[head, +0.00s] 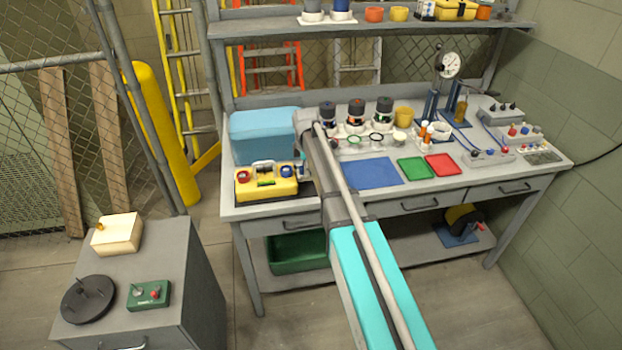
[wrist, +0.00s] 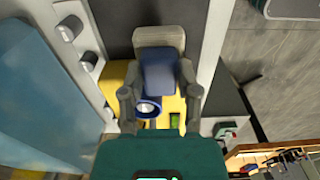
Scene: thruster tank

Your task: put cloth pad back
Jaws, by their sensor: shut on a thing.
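My gripper (wrist: 159,85) is shut on a small blue block-like thing, which looks like the cloth pad (wrist: 158,73). In the head view my gripper (head: 302,158) is at the bench's left end, close to the right end of a yellow box (head: 268,188). The box has a red knob, a blue knob and a green strip on top. In the wrist view the yellow box (wrist: 116,75) lies beyond the fingers, and its blue knob shows just beside the held pad. I cannot tell whether the pad touches the box.
A light blue bin (head: 264,130) stands behind the yellow box. Blue (head: 370,173), green (head: 416,168) and red (head: 443,165) mats lie on the bench to the right. Several jars (head: 357,112) stand behind them. A grey cabinet (head: 150,265) stands front left.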

